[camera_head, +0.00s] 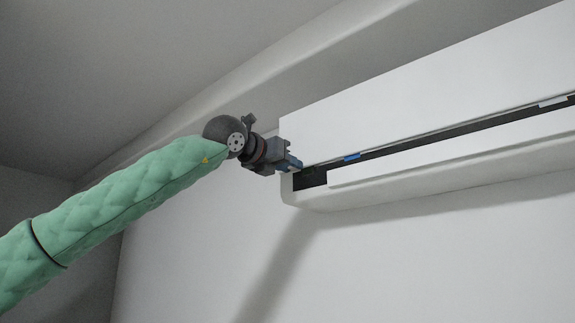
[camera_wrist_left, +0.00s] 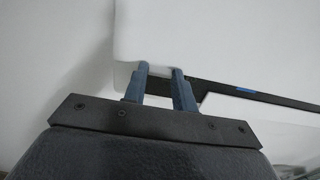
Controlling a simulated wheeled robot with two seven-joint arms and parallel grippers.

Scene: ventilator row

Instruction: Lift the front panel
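The front panel (camera_head: 420,84) is the broad white face of a wall unit at the upper right. Its lower edge stands above a dark slot. In the left wrist view the panel (camera_wrist_left: 215,35) fills the upper middle. My left gripper (camera_head: 297,164) is at the panel's lower left corner. Its two blue fingers (camera_wrist_left: 160,69) stand apart, side by side along the lower edge, with their tips at that edge. I cannot tell whether they touch it, and part of the tips is hidden. My right gripper is in neither view.
The unit's white lower body (camera_head: 440,175) runs below the dark slot. A small blue tab (camera_head: 352,157) sits at the panel's lower edge, right of the gripper. A ledge runs along the wall above the unit. The wall (camera_head: 400,270) below is bare.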

